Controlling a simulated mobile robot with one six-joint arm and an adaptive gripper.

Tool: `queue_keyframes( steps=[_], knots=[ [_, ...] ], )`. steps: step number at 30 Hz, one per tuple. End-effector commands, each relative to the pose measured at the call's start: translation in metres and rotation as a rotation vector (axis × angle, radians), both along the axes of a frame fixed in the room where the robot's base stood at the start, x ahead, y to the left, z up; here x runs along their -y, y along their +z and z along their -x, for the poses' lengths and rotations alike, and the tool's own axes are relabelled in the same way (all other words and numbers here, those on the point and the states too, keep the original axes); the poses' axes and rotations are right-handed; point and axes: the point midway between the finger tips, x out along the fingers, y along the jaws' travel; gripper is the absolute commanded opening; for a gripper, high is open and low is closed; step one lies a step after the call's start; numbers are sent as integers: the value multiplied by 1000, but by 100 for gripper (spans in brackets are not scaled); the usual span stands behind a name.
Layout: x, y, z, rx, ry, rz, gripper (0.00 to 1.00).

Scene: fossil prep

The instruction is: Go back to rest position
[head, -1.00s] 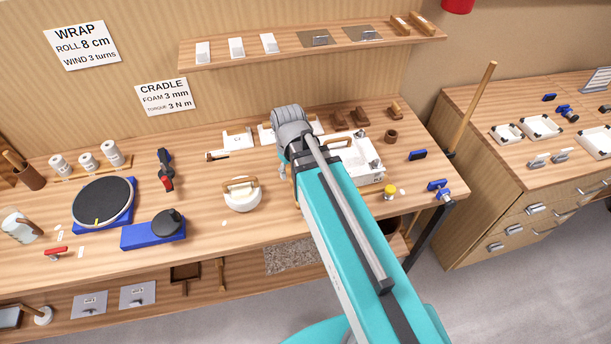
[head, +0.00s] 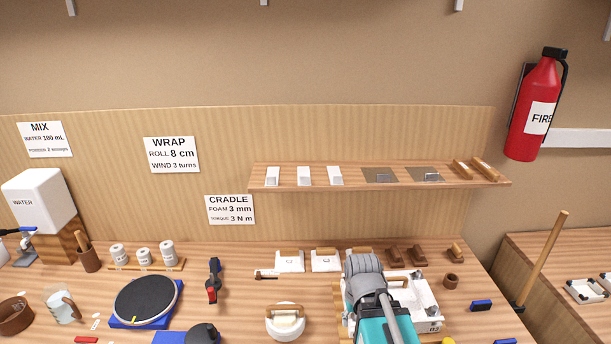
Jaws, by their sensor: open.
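My arm reaches in from the bottom of the head view, over the right half of the wooden workbench (head: 240,290). Its grey wrist joint is above the bench, in front of a white tray (head: 428,313). The fingers of my gripper are hidden behind the wrist and arm. I see nothing carried by the arm. A white round bowl-like piece with a wooden handle (head: 286,321) stands on the bench to the left of the arm.
A wooden shelf (head: 360,185) and a red fire extinguisher (head: 533,108) are on the wall. A black turntable (head: 146,299) on a blue base, white rolls (head: 143,256) and a white water tank (head: 38,200) stand at left. A wooden pole (head: 543,260) leans at right.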

Motion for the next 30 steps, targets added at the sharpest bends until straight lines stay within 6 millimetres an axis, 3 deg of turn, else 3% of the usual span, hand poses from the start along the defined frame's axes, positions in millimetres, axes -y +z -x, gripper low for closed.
queue_keyframes(
  steps=[1, 9, 15, 30],
  knots=[
    [0, -14, 0, 0, 0, 0, 58],
    [0, -58, 0, 0, 1, 0, 58],
    [0, -80, 0, 0, 1, 0, 58],
    [0, -85, 0, 0, 1, 0, 58]
  ],
)
